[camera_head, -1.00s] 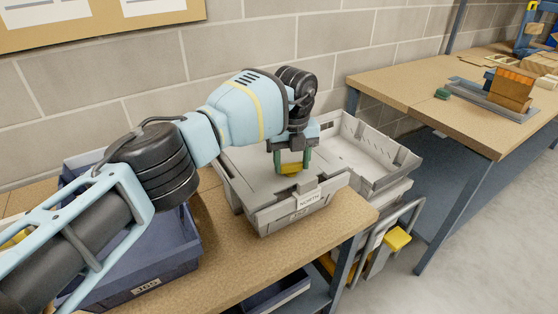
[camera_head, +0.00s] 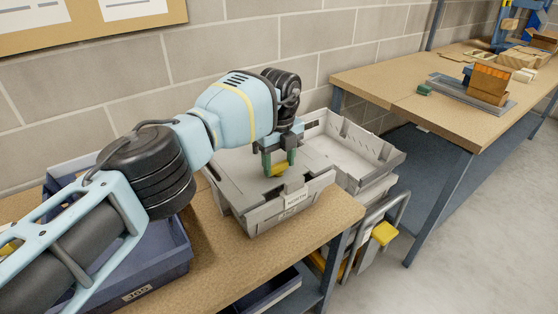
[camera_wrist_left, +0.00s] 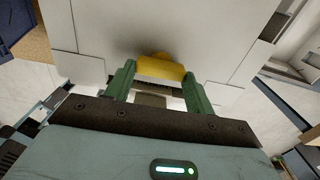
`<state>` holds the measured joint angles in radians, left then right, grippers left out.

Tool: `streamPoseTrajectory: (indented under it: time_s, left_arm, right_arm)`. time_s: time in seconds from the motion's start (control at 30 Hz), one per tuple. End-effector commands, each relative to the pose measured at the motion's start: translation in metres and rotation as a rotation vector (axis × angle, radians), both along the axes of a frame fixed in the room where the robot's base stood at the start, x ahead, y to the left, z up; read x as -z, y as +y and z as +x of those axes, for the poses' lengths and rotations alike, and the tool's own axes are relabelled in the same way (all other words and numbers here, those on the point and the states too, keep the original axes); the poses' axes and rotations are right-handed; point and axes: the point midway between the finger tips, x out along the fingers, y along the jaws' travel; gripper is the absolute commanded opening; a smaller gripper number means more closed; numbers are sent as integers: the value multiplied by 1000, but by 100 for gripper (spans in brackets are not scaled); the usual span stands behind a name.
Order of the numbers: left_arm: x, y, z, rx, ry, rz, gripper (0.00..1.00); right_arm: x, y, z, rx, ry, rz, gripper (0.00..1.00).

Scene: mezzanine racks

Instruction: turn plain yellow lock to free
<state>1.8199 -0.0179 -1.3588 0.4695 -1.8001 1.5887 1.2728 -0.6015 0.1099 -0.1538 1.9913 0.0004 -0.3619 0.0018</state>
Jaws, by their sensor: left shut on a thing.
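The plain yellow lock (camera_head: 279,170) sits on the top of the grey case labelled NORTH (camera_head: 250,207). My left gripper (camera_head: 279,166) comes down on it from above, with its green fingers on either side of it. In the left wrist view the yellow lock (camera_wrist_left: 161,67) is between the two fingertips of the left gripper (camera_wrist_left: 160,78), which are shut on it. The fingers partly hide the lock, and I cannot read its exact setting. My right gripper is not in view.
A blue bin (camera_head: 160,268) stands left of the case on the wooden bench (camera_head: 215,265). An open grey tray (camera_head: 350,146) is behind and right. Another bench (camera_head: 400,97) at right holds a tray with an orange-brown block (camera_head: 489,82). Grey floor is clear at lower right.

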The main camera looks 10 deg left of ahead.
Motion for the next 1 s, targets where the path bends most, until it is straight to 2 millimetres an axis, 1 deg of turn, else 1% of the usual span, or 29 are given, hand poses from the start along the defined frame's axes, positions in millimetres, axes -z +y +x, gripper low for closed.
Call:
streamPoseTrajectory:
  time_s: [0.13, 0.17, 0.3, 0.57, 0.67, 0.77, 1.0]
  left_arm:
    - [1, 0, 0, -3, 2, -1, 13]
    - [1, 0, 0, -3, 2, -1, 58]
    - [1, 1, 0, -2, 1, 0, 76]
    - [0, 1, 0, -1, 1, 1, 76]
    - [-5, 1, 0, -1, -1, 0, 76]
    - [-17, 1, 1, -1, -2, 1, 76]
    - [-54, 1, 0, -1, -1, -1, 76]
  right_arm:
    - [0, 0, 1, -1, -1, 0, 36]
    - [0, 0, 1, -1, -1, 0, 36]
    - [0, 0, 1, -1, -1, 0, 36]
    - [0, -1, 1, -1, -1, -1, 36]
    - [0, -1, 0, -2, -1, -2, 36]
    - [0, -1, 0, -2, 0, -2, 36]
    - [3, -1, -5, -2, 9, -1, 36]
